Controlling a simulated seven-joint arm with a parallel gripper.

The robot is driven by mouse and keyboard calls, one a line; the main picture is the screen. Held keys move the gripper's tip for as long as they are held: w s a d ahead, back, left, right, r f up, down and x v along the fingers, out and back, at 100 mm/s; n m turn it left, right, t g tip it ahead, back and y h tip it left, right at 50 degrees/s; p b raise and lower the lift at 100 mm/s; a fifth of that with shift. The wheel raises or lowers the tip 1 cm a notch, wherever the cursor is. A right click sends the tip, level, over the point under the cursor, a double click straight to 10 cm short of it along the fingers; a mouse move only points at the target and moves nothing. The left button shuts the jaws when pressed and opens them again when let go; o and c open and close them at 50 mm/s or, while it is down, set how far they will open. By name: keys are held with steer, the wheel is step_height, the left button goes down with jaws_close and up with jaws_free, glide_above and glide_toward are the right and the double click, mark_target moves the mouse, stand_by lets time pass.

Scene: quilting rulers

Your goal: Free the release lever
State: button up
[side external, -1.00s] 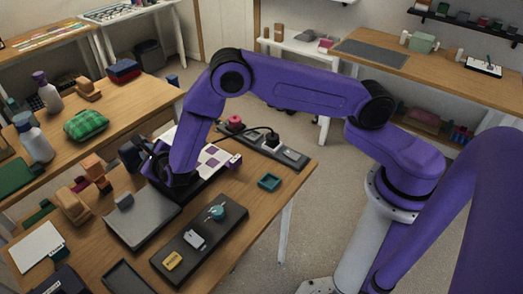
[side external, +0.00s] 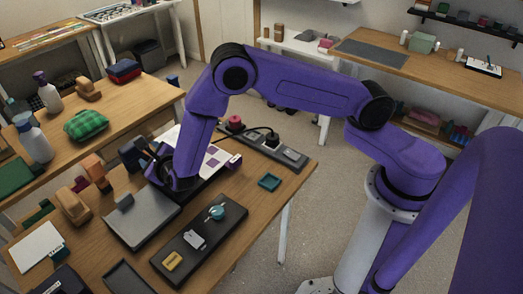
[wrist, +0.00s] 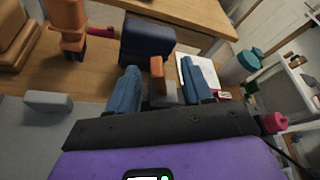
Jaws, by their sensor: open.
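In the wrist view my gripper (wrist: 162,76) is open, its two blue fingers apart. An upright orange-brown piece (wrist: 157,68) with a grey part (wrist: 166,92) at its foot shows between the fingers; it may be the release lever. I cannot tell whether either finger touches it. A dark navy block (wrist: 148,38) stands just beyond. In the side external view my gripper (side external: 156,172) is low over the table beside a white panel with purple squares (side external: 213,160). My wrist hides most of the lever area there.
A grey plate (side external: 142,222) and a dark tray (side external: 188,262) with small items lie in front on the table (side external: 236,258).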

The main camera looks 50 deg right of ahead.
steer(key=shift+v, duration=2.15)
steer(key=s+d+r+m+g, duration=0.5)
steer(key=s+d+m, duration=0.3)
steer(key=s+m, duration=0.2)
steer(key=s+d+r+m+g, duration=0.5)
steer(key=s+d+r+m, duration=0.2)
steer(key=s+m, duration=0.4)
steer(key=s+d, duration=0.1)
steer(key=s, duration=0.2)
steer(key=shift+s+d+h, duration=0.25)
steer(key=shift+s+h, duration=0.05)
steer(key=shift+s, duration=0.05)
steer(key=s+m+g+y, duration=0.1)
steer(key=s+m, duration=0.1)
steer(key=s, duration=0.2)
steer(key=s+d+r+m+g+y, duration=0.1)
steer(key=s+m, duration=0.1)
steer(key=s, duration=0.2)
steer(key=s+d+m+g+y, duration=0.1)
steer(key=s+m+y, duration=0.1)
steer(key=s, duration=0.2)
steer(key=shift+s+r+g, duration=0.3)
steer(key=shift+r, duration=0.05)
